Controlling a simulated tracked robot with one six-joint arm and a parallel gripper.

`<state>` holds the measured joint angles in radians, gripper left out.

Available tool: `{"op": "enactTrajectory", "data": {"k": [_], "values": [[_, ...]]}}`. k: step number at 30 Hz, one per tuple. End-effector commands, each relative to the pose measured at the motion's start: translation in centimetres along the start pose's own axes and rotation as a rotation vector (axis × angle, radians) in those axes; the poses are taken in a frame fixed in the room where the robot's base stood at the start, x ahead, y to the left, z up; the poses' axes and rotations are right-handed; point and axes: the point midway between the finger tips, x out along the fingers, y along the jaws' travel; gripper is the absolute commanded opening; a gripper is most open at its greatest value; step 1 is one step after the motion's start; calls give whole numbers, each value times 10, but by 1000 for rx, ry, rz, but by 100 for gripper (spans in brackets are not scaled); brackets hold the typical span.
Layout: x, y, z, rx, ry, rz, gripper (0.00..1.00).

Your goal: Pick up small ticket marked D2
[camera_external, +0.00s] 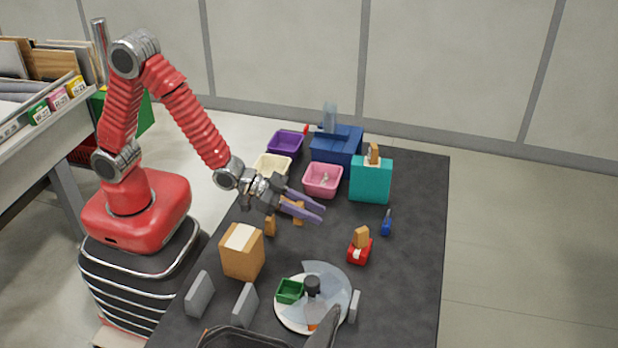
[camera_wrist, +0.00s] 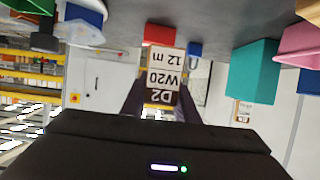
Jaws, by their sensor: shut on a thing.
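The ticket (camera_wrist: 162,80) shows between my fingers in the wrist view, upside down, with the markings D2, W20 and 12 m. Its D2 end is nearest my gripper (camera_wrist: 160,100). In the external view my gripper (camera_external: 305,206) has lavender fingers and reaches over the table's middle, shut on the ticket. A small orange-brown piece (camera_external: 298,213) shows at the fingers there. Its lettering is too small to read in that view.
Another orange-brown piece (camera_external: 270,226) is just left of the fingers. A red holder (camera_external: 360,252) bears an orange piece; a teal box (camera_external: 371,180) stands behind. Pink (camera_external: 323,181), purple (camera_external: 286,143) and cream bins are at the back. A cardboard box (camera_external: 242,258) and round turntable (camera_external: 330,280) are nearer.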

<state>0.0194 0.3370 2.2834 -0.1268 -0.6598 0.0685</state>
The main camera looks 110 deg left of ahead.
Motion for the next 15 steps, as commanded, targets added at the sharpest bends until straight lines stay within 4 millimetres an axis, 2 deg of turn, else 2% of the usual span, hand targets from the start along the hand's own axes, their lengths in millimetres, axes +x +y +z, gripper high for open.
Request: {"op": "enactTrajectory", "data": {"k": [4, 15], "values": [[-3, 0, -7, 0, 0, 0, 6], [-3, 0, -7, 0, 0, 0, 6]]}}
